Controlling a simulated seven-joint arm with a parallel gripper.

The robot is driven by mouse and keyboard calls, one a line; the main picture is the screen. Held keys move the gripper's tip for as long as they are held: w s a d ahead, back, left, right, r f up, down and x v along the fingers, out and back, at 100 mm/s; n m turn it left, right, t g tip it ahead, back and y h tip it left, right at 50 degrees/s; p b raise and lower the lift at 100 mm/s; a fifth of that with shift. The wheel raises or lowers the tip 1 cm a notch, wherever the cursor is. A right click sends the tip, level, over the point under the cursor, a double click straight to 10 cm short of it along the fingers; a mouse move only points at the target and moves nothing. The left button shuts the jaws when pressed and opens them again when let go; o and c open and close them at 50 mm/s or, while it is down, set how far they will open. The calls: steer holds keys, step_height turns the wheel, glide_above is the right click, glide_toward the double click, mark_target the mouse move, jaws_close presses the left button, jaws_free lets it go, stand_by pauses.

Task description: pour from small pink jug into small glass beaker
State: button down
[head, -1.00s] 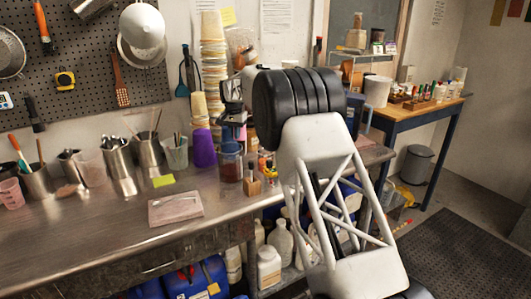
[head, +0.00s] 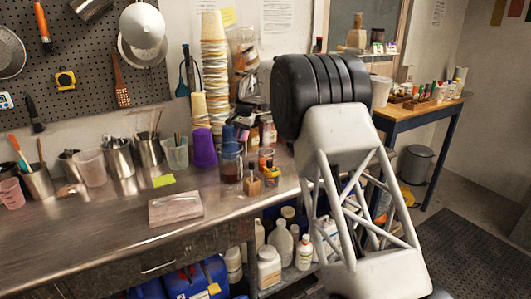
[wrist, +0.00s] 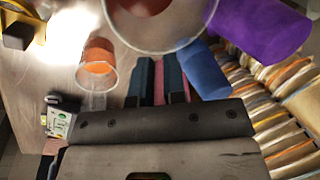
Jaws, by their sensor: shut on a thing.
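My gripper (wrist: 160,80) points up the wrist view from the bottom, its teal fingers close together with a narrow pink strip (wrist: 159,84) between them. The strip looks like part of the small pink jug; the rest of it cannot be made out. In the head view my arm mostly hides the gripper. A small clear beaker with orange contents (wrist: 97,68) stands left of the fingers; it seems to be the small glass beaker. A larger clear beaker with dark red liquid (head: 230,168) is beyond the fingertips and also shows in the wrist view (wrist: 160,40).
A purple cup (head: 203,148), a blue cup (wrist: 205,70) and tall stacks of paper cups (head: 214,70) crowd the bench's back. A wooden block (head: 253,186) is near the front edge. A pinkish slab (head: 175,208) lies left, with open steel bench around it.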

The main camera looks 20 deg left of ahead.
steer(key=shift+d+f+y, duration=0.2)
steer(key=shift+d+y, duration=0.15)
steer(key=shift+y, duration=0.15)
stand_by(0.7)
steer(key=shift+d+r+y, duration=0.35)
steer(key=shift+d+y, duration=0.2)
steer(key=shift+y, duration=0.35)
stand_by(0.9)
steer(key=shift+d+f+y, duration=0.45)
steer(key=shift+d+y, duration=0.15)
steer(key=shift+y, duration=0.2)
stand_by(1.0)
steer(key=shift+d+r+y, duration=0.2)
steer(key=shift+r+y, duration=0.15)
steer(key=shift+y, duration=0.55)
stand_by(1.0)
steer(key=shift+f+y, duration=0.2)
steer(key=shift+y, duration=0.3)
stand_by(0.8)
